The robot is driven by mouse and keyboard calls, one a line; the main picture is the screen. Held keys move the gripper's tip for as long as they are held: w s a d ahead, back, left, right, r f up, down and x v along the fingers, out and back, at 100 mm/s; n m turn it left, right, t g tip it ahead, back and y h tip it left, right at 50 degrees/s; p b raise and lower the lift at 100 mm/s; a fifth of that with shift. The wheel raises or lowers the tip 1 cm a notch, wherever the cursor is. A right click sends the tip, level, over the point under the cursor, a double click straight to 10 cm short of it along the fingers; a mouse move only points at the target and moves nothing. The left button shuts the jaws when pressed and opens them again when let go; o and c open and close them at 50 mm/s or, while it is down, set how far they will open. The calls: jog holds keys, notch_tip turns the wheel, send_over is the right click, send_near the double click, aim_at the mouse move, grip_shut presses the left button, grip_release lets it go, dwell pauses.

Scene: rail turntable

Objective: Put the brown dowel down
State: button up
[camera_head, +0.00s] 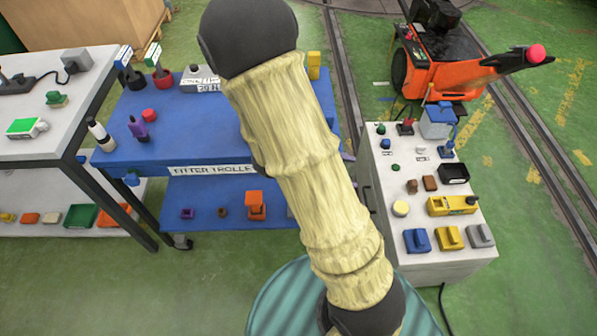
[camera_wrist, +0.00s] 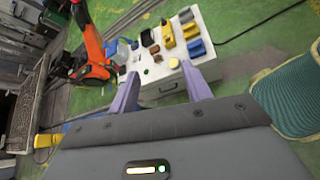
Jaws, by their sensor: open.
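A small brown upright piece (camera_head: 412,186), which looks like the brown dowel, stands on the light grey cabinet top (camera_head: 385,235), beside a brown block (camera_head: 430,183). In the wrist view the small brown piece (camera_wrist: 154,49) also shows near the block (camera_wrist: 147,38). My gripper (camera_wrist: 159,72) is open, its two purple fingers spread wide with nothing between them. It points toward the cabinet from some distance, and its fingertips look clear of the pieces. In the head view my arm crosses the middle, and I cannot make out the gripper clearly there.
Around the brown pieces are a black tray (camera_head: 453,174), a yellow case (camera_head: 452,206), a cream round piece (camera_head: 400,208) and several coloured blocks. A blue trolley (camera_head: 185,135) stands left, partly behind my arm. An orange machine (camera_head: 440,75) stands behind the cabinet.

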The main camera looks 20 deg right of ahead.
jog(key=s+a+m+y, duration=0.4)
jog(key=a+m+y, duration=0.3)
jog(key=w+a+r+m+t+y, duration=0.3)
jog(key=a+r+m+y, duration=0.1)
jog(key=a+r+m, duration=0.1)
jog(key=shift+w+r+t+y, duration=0.25)
jog(key=shift+w+t+y, duration=0.05)
jog(key=shift+y, duration=0.1)
